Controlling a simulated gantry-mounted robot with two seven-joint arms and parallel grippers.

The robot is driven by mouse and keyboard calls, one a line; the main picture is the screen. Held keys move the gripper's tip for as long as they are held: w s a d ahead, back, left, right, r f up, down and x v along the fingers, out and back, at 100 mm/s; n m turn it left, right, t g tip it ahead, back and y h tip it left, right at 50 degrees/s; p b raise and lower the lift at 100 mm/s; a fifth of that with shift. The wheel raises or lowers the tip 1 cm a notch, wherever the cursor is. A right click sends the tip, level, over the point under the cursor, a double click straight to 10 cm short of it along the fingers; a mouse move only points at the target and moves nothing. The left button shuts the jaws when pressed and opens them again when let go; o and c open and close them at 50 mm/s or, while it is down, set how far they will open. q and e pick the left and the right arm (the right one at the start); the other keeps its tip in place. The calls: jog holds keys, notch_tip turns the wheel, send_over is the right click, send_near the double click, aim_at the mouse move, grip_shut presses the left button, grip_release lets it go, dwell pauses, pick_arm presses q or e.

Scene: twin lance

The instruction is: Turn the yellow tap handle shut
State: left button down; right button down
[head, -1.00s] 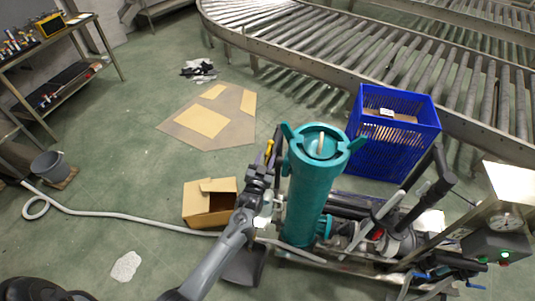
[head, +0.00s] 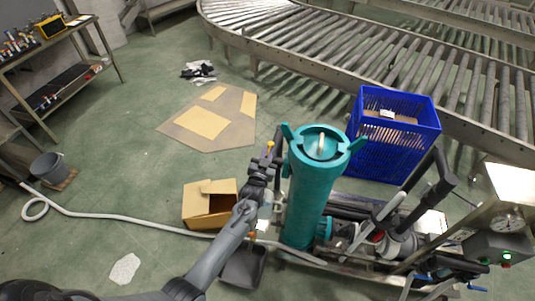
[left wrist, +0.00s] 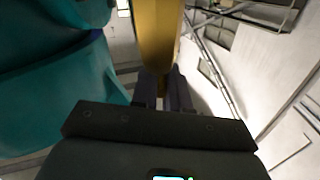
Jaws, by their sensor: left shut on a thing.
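The yellow tap handle (head: 270,147) stands up at the left side of the teal cylinder (head: 310,205). My left gripper (head: 263,164) is shut on the handle, just left of the cylinder. In the left wrist view, the yellow handle (left wrist: 158,40) rises as a broad bar from between the dark fingertips of the left gripper (left wrist: 159,88). The teal body (left wrist: 60,80) fills the left of that view, close beside the fingers. The tap body under the handle is hidden by my gripper. I cannot make out my right gripper.
An open cardboard box (head: 208,207) is on the floor left of my left arm. A blue crate (head: 395,140) stands behind the cylinder to the right. A pale hose (head: 130,218) crosses the floor.

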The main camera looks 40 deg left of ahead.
pick_arm(q)
jog(key=shift+a, duration=0.1)
jog(key=shift+w+a+m+g+h+b, duration=0.2)
jog(key=shift+a+m+g+h+b, duration=0.7)
jog(key=shift+m+h+b, duration=3.2)
jog(key=shift+w+a+m+g+h+b, duration=0.25)
jog(key=shift+a+m+g+h+b, duration=0.6)
jog(key=shift+h+b, duration=3.7)
jog(key=shift+w+a+m+g+h+b, duration=0.2)
jog(key=shift+a+m+g+h+b, duration=1.45)
jog(key=shift+b, duration=4.95)
jog(key=shift+d+m+t+h, duration=0.4)
jog(key=shift+d+m+t, duration=0.15)
jog(key=shift+m+t, duration=0.4)
jog(key=c, duration=1.1)
grip_release()
